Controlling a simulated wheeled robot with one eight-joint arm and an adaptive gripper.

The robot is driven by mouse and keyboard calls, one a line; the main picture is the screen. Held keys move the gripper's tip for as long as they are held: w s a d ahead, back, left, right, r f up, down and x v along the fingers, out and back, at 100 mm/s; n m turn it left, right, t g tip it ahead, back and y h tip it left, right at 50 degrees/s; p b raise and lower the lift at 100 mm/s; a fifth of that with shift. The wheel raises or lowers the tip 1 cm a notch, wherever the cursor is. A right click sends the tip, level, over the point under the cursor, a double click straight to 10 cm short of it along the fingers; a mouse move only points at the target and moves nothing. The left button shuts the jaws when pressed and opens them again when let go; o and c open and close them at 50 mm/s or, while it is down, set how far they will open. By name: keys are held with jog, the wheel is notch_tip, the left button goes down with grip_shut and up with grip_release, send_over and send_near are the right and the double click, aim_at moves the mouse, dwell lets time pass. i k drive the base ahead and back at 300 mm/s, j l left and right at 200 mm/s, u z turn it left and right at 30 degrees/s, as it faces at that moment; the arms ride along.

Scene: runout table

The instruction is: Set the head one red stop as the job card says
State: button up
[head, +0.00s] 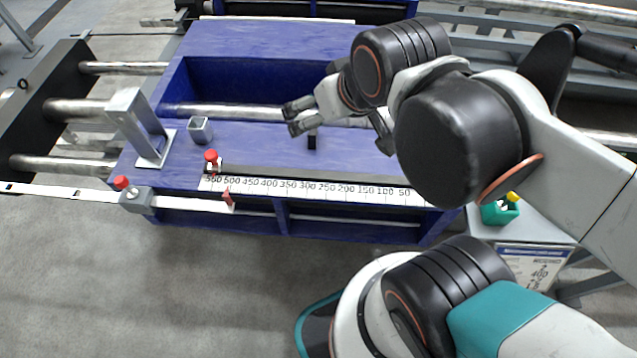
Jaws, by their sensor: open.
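A red-knobbed stop (211,160) sits at the left end of a white scale (320,190), by its highest numbers, near 550. A second red knob tops a grey clamp (138,199) on the front rail, further left. A small red pointer (228,199) stands at the right end of the bar from that clamp. I cannot tell which part belongs to head one. A job card (530,265) at the lower right seems to show 400; its other text is too small. My gripper (289,118) is open and empty, above the blue table, right of and behind the red-knobbed stop.
The blue table (240,28) has a deep recess crossed by a steel roller. A grey upright post (139,125) and a square metal cup (200,130) stand at left. A small black peg (312,140) is near my gripper. A green box (500,210) sits at right.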

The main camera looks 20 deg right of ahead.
aim_at(215, 165)
jog(key=k, duration=0.2)
jog(key=k+z, duration=0.2)
jog(key=z, duration=0.3)
jog(key=k+z, duration=0.25)
jog(key=z, duration=1.75)
jog(key=u, duration=2.45)
